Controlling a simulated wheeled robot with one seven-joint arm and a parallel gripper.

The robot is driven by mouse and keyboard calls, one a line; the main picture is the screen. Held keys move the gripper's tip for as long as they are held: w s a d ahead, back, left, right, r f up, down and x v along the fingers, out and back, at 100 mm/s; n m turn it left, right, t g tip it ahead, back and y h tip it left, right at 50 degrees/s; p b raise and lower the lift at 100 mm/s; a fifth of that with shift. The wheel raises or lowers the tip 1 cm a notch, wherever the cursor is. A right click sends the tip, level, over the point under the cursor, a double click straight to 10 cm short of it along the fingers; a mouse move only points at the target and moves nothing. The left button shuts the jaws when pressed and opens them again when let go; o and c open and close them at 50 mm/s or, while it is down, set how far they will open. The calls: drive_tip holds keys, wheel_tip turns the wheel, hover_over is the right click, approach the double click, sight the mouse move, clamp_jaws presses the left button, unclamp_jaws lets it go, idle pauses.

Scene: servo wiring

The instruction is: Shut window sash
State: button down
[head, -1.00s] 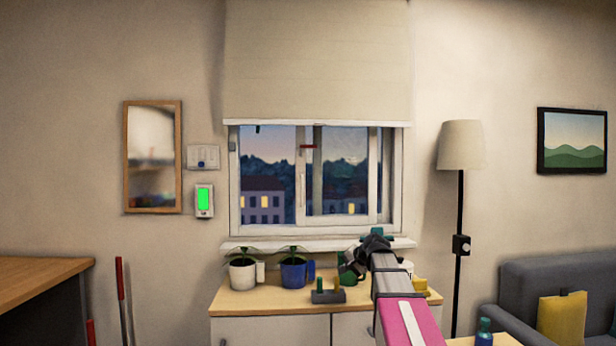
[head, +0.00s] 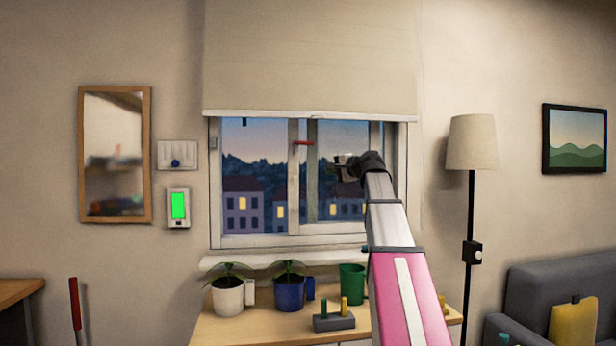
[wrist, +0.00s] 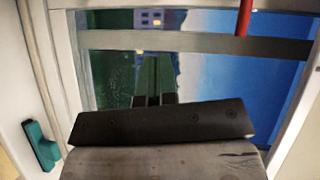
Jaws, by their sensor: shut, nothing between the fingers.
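The window (head: 214,195) is in the wall ahead in the head view. Its sash (head: 312,180) has a pale frame and a red handle (head: 303,143) on the upright bar near the middle. I cannot tell exactly how far the sash stands from its frame. My gripper (head: 344,165) is shut and empty, in front of the right pane, to the right of and a little below the handle. In the wrist view the shut fingertips (wrist: 153,100) point at the glass. The sash bar (wrist: 200,42) and red handle (wrist: 245,18) lie beyond them. I see no contact.
A blind (head: 310,60) covers the window's top. Potted plants (head: 229,295), a green cup (head: 352,280) and a grey block with pegs (head: 334,321) stand on the cabinet below. A teal piece (wrist: 41,146) shows at the wrist view's left. A floor lamp (head: 472,145) stands to the right.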

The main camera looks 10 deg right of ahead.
drive_tip(key=s+a+x, duration=0.1)
drive_tip(key=a+x, duration=0.1)
drive_tip(key=x, duration=1)
drive_tip(key=shift+a+f, duration=0.3)
drive_tip(key=shift+s+a, duration=0.1)
drive_tip(key=a, duration=2.7)
drive_tip(key=shift+a, duration=0.25)
